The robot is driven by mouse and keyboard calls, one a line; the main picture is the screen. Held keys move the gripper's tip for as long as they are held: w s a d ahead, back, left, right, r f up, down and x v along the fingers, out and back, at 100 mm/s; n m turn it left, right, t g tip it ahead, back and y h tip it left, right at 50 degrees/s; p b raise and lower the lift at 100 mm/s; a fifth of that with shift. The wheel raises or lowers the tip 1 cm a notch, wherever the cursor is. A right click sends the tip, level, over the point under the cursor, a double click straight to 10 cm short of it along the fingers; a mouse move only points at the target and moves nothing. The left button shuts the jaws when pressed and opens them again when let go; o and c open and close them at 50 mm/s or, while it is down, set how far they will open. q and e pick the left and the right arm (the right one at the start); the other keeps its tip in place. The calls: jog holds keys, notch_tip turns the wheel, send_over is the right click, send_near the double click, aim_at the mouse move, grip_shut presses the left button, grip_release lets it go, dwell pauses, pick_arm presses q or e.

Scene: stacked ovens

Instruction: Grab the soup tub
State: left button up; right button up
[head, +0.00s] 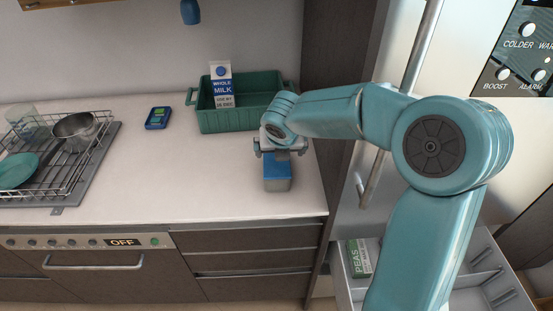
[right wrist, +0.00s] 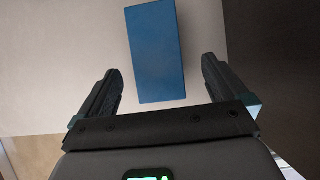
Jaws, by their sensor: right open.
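The soup tub appears to be the grey box with a blue lid (head: 278,184), standing on the right end of the white counter. In the right wrist view its blue lid (right wrist: 154,50) fills the upper middle. My right gripper (head: 284,150) is at the tub's far side in the head view, partly hidden by its own wrist. In the right wrist view the right gripper (right wrist: 160,68) is open, with one dark finger on each side of the lid and gaps on both sides. I cannot tell how far the fingertips are above the lid. My left gripper is not in view.
A green crate (head: 240,122) holding a milk carton (head: 222,86) stands close behind the gripper. A small blue item (head: 158,118) lies left of it. A dish rack (head: 60,150) with a pot is far left. An open drawer (head: 345,270) with a peas box (head: 359,259) is lower right.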

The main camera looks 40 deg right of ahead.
jog(key=x, duration=0.5)
jog(key=shift+w+a+f, duration=0.2)
jog(key=shift+w+a, duration=0.05)
jog(key=shift+d+f, duration=0.1)
jog(key=shift+d, duration=0.05)
jog(key=shift+s+r, duration=0.1)
jog(key=shift+r, duration=0.1)
jog(key=shift+f, duration=0.1)
jog(key=c, duration=1)
jog(key=shift+o, duration=0.2)
